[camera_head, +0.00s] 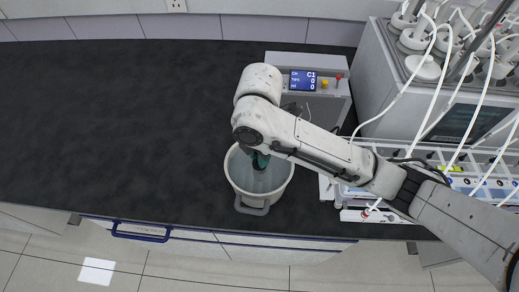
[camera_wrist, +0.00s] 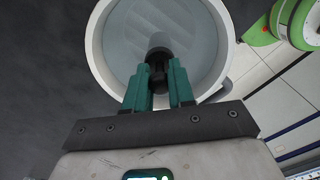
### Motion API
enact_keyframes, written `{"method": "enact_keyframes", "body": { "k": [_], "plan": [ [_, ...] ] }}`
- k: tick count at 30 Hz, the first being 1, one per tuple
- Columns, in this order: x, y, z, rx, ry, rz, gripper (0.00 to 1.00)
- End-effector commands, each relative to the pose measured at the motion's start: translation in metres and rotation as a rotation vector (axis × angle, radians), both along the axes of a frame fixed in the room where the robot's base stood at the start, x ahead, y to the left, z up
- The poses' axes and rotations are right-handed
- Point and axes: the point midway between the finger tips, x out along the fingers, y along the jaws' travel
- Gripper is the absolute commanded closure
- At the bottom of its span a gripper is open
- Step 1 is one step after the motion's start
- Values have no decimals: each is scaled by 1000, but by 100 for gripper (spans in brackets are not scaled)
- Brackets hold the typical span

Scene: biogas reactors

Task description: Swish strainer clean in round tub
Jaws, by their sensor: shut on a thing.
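The round tub (camera_head: 243,192) is a pale grey bucket with a handle on its front side, standing near the counter's front edge; its white rim (camera_wrist: 97,50) circles the wrist view. It holds clear, bluish water. My gripper (camera_head: 261,160) reaches down into the tub's opening. In the wrist view its teal fingers (camera_wrist: 160,92) are shut on a dark, rounded piece, apparently the strainer (camera_wrist: 158,54), which points down into the tub. The strainer's lower end and mesh are not clearly visible, and I cannot tell how deep it sits in the water. In the head view my arm hides most of it.
A grey control box with a blue display (camera_head: 303,81) stands behind the tub. A reactor unit (camera_head: 424,89) with several bottles and white tubes fills the right back. A white rack (camera_head: 477,172) lies right of the tub, under my arm. The dark counter (camera_head: 120,120) is clear on the left.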

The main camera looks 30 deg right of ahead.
Motion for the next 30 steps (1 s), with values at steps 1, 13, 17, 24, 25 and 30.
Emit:
{"method": "enact_keyframes", "body": {
  "k": [1,13,17,24,25,30],
  "plan": [
    [0,0,-1,0,0,0,100],
    [0,0,-19,1,1,1,100],
    [0,0,-31,1,0,0,100],
    [0,0,-35,0,0,-1,100],
    [0,0,-35,0,0,0,100],
    [0,0,-34,0,0,0,100]
  ]
}}
